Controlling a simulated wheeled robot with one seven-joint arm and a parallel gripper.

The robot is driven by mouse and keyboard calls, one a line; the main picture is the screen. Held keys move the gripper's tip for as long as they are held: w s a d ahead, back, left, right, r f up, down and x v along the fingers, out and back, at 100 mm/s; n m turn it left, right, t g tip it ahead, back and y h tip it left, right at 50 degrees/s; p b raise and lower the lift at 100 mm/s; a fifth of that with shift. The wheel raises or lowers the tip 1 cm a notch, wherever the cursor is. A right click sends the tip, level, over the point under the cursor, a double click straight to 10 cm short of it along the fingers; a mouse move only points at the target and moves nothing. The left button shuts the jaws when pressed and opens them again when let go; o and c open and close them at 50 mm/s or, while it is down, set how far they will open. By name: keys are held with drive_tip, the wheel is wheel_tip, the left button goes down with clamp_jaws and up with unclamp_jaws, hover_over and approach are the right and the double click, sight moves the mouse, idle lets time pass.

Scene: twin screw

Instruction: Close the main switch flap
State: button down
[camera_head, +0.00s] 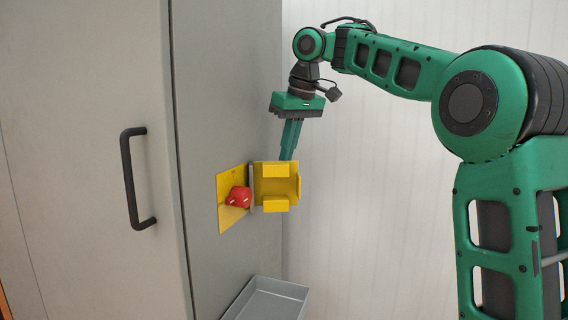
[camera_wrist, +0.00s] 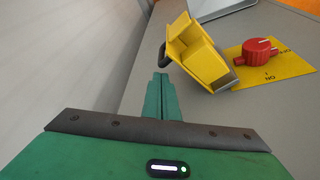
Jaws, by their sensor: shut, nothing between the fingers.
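The yellow main switch flap (camera_head: 276,184) stands open, swung out to the right of the yellow switch plate (camera_head: 232,212) on the grey cabinet side. The red knob (camera_head: 239,197) on the plate is uncovered. The flap (camera_wrist: 198,56), the plate (camera_wrist: 285,70) and the red knob (camera_wrist: 258,50) also show in the wrist view. My green gripper (camera_head: 289,157) is shut and empty, its fingertips pointing down at the upper right edge of the flap. In the wrist view my gripper (camera_wrist: 160,78) is left of and close to the flap. Whether they touch cannot be told.
A grey tray (camera_head: 268,299) sits below the switch against the cabinet. A black handle (camera_head: 133,178) sticks out from the cabinet door (camera_head: 85,120) at left. Free space lies right of the flap, before the pale wall (camera_head: 370,190).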

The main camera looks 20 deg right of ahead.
drive_tip(key=shift+x, duration=1.15)
drive_tip(key=shift+d, duration=0.15)
